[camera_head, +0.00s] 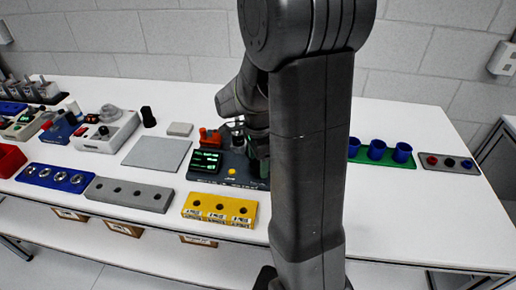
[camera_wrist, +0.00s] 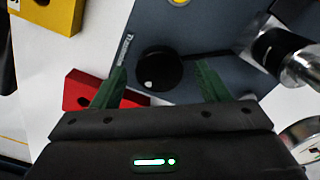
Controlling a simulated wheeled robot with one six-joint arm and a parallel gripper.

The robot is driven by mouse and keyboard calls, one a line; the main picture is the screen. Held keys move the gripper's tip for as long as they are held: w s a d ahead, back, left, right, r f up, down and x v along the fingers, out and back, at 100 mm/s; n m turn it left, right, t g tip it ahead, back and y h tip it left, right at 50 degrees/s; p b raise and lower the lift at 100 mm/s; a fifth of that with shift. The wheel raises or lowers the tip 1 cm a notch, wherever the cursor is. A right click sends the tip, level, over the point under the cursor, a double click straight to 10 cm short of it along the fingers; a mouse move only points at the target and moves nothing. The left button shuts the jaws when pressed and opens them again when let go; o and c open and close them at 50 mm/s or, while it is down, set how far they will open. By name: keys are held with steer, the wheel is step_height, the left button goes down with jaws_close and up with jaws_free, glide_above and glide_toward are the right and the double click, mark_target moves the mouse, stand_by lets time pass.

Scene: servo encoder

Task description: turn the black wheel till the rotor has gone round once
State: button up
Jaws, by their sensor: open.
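The black wheel (camera_wrist: 160,68), round with a pale spot on its rim, sits on a dark grey plate (camera_wrist: 215,22) in the wrist view. My gripper (camera_wrist: 161,66) is open, its green fingers on either side of the wheel; I cannot tell whether they touch it. A black and silver cylinder (camera_wrist: 298,66), perhaps the rotor, shows at the right of that view. In the head view the grey plate (camera_head: 203,177) carries a black panel with green marks (camera_head: 206,161); my arm hides the wheel there.
A red block (camera_wrist: 78,92) lies beside the plate. A yellow block with holes (camera_head: 219,208) is in front of it. A green rack with blue cups (camera_head: 385,158) stands to the right, a flat grey pad (camera_head: 157,153) to the left. The table's front right is bare.

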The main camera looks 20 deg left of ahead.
mark_target(258, 164)
step_height(258, 164, up, 14)
steer(key=shift+f, duration=0.25)
steer(key=shift+f, duration=0.1)
stand_by(0.4)
step_height(258, 164, down, 14)
steer(key=shift+r, duration=0.1)
stand_by(0.3)
steer(key=shift+r, duration=0.15)
